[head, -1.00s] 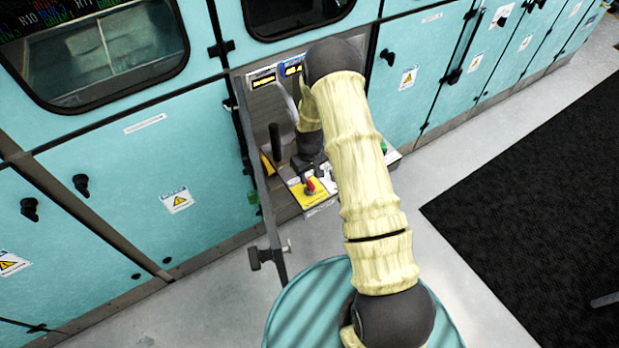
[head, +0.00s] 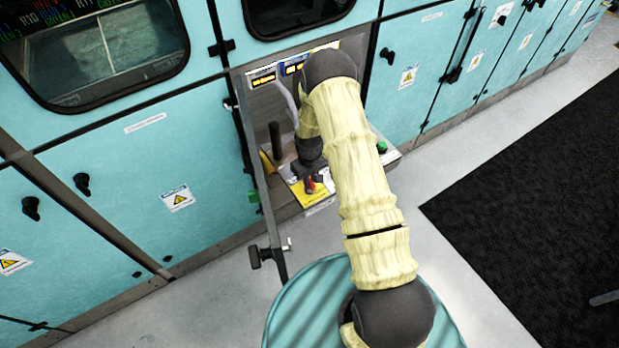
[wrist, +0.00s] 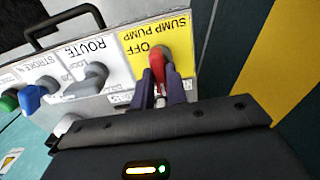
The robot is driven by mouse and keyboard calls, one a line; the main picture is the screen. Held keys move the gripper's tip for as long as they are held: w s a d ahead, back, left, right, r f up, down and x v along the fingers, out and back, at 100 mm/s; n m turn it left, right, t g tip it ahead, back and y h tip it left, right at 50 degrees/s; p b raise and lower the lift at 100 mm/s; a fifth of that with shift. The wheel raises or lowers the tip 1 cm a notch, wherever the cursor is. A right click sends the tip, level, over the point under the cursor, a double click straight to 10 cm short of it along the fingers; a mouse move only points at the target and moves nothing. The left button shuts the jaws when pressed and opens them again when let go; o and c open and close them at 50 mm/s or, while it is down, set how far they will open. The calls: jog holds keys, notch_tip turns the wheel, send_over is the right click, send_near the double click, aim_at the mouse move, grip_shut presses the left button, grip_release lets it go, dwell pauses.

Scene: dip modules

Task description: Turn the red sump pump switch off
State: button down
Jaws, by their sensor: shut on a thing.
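The red sump pump switch (wrist: 157,62) is a red handle on a yellow plate (wrist: 130,42) marked SUMP PUMP and OFF, seen upside down in the wrist view. In the head view the switch (head: 311,185) shows partly behind my gripper on the yellow plate. My gripper (wrist: 161,84) has its two dark fingers on either side of the red handle, shut on it. The switch's base and part of the handle are hidden by the fingers.
Beside the yellow plate are a grey ROUTE switch (wrist: 92,74), a blue handle (wrist: 33,98) and a green knob (wrist: 10,101). A dark upright lever (head: 275,140) stands left of the plate. Teal cabinets (head: 140,180) flank the panel.

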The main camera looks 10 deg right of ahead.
jog(key=shift+m, duration=0.4)
jog(key=m+b, duration=0.2)
jog(key=m, duration=0.2)
jog(key=shift+f, duration=0.1)
jog(key=m+b, duration=0.1)
jog(key=m, duration=0.3)
jog(key=shift+m+b, duration=0.3)
jog(key=m, duration=0.4)
jog(key=shift+m, duration=2.3)
jog(key=c, duration=1.4)
grip_release()
